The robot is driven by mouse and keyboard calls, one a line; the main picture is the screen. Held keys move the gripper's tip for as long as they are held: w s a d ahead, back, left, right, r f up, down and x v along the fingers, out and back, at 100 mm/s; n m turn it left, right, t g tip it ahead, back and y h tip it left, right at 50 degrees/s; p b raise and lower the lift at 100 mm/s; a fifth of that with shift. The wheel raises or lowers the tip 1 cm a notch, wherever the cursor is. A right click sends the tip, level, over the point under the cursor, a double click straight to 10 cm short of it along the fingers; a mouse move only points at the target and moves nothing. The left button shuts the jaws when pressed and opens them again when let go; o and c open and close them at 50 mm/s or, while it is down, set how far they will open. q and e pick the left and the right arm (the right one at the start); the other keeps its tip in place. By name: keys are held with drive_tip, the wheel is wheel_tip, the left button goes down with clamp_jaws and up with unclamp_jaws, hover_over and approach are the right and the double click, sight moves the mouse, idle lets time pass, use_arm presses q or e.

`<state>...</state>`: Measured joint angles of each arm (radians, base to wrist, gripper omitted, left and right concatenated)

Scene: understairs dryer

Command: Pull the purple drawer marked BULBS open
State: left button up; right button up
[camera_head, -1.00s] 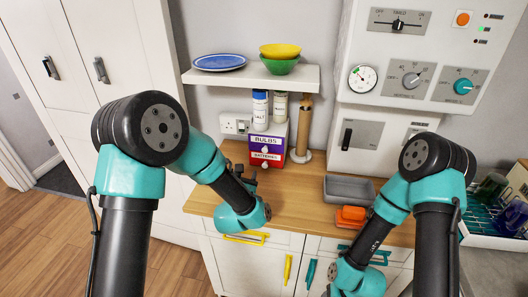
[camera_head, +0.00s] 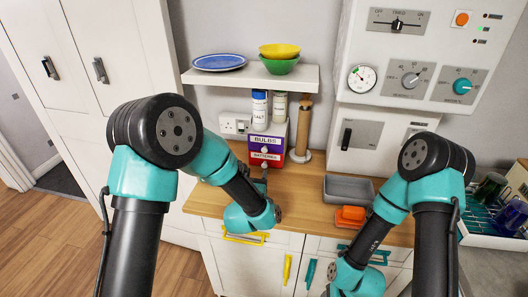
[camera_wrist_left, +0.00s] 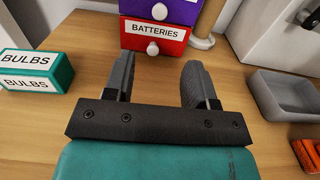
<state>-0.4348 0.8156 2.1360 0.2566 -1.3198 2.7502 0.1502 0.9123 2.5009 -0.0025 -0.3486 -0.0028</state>
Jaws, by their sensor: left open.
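The purple drawer marked BULBS (camera_head: 259,140) sits in a small white cabinet at the back of the wooden counter, above the red drawer marked BATTERIES (camera_head: 258,160). Each has a round white knob. Both drawers look shut. My right gripper is out of view.
A teal box also marked BULBS (camera_wrist_left: 48,72) lies left of my left gripper. A cardboard roll on a stand (camera_head: 304,128) is right of the cabinet. A shelf (camera_head: 250,77) overhangs it.

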sight(264, 150)
use_arm(q)
drive_tip(key=w+d, duration=0.1)
drive_tip(key=w, duration=0.3)
drive_tip(key=w+d, duration=0.1)
drive_tip(key=w, duration=0.9)
drive_tip(key=shift+d, duration=0.4)
drive_tip(key=shift+c, duration=0.3)
clamp_jaws()
